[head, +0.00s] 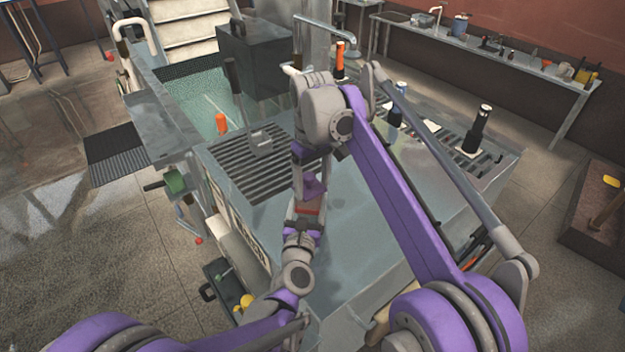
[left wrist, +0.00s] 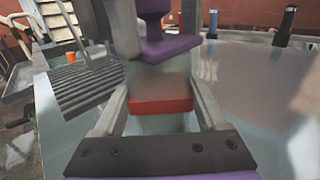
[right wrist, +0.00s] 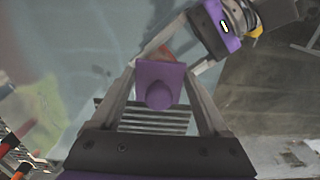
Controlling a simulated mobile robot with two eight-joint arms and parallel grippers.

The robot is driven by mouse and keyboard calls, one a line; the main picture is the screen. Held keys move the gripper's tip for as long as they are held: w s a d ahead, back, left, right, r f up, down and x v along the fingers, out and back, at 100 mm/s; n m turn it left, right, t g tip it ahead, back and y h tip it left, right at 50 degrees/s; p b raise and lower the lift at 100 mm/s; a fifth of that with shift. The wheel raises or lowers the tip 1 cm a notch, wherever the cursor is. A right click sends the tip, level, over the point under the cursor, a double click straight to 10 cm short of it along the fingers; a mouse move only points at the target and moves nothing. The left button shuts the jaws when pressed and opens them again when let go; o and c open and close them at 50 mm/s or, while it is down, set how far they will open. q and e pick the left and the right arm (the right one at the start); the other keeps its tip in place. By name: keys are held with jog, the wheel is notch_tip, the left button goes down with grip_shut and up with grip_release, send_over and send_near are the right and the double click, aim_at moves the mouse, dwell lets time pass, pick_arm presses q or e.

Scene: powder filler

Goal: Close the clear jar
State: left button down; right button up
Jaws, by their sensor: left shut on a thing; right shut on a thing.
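The clear jar (left wrist: 160,82) is a see-through square container with a red layer (left wrist: 160,105) low inside. My left gripper (left wrist: 160,98) is shut on its sides and holds it upright above the bench. The purple lid (right wrist: 159,80) is square with a round knob, and my right gripper (right wrist: 159,76) is shut on it. In the head view the lid (head: 312,187) is directly above the jar (head: 307,208). In the left wrist view the lid (left wrist: 178,48) is at the jar's top, slightly tilted; I cannot tell whether it touches the rim.
The grey bench top (head: 350,260) under the grippers is clear. A slotted grate (head: 262,170) with a metal scoop (head: 260,143) lies to the left. Dark bottles such as this one (head: 478,128) stand at the right. My right arm crosses over the bench.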

jog(key=o, duration=1.2)
jog(key=shift+r, duration=0.1)
jog(key=shift+r, duration=3.65)
pick_arm(q)
grip_release()
jog(key=shift+s, duration=0.1)
jog(key=s, duration=0.3)
jog(key=s+a+b, duration=0.1)
jog(key=s, duration=0.6)
jog(key=shift+s+a, duration=0.25)
jog(key=shift+a, duration=0.1)
pick_arm(e)
jog(key=shift+s+f, duration=0.2)
jog(key=shift+f, duration=0.85)
